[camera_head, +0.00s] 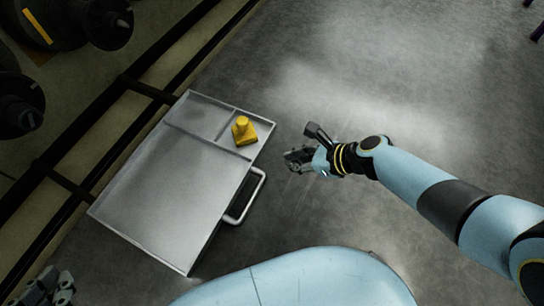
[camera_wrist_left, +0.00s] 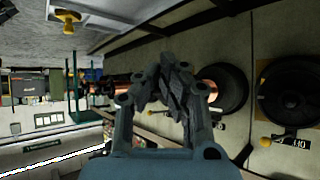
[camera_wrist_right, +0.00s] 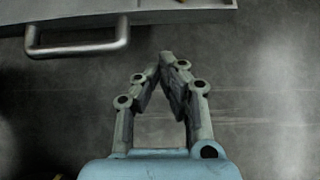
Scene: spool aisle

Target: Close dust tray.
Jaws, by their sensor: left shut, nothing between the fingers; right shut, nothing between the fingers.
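The dust tray (camera_head: 150,190) is a grey metal drawer, pulled out from the dark rail at the left in the head view. Its handle (camera_head: 257,196) is a pale bar on the right front side; the handle (camera_wrist_right: 78,48) also shows at the upper left of the right wrist view. A yellow object (camera_head: 243,131) sits in the tray's small corner compartment. My right gripper (camera_head: 290,158) is shut and empty, to the right of the handle and apart from it. My left gripper (camera_head: 62,284) is at the lower left corner; in the left wrist view (camera_wrist_left: 167,75) it is shut and empty.
Dark spools (camera_head: 110,22) stand at the upper left behind the rails (camera_head: 130,150). More spools (camera_wrist_left: 290,90) show in the left wrist view. The grey floor (camera_head: 400,90) to the right of the tray is open.

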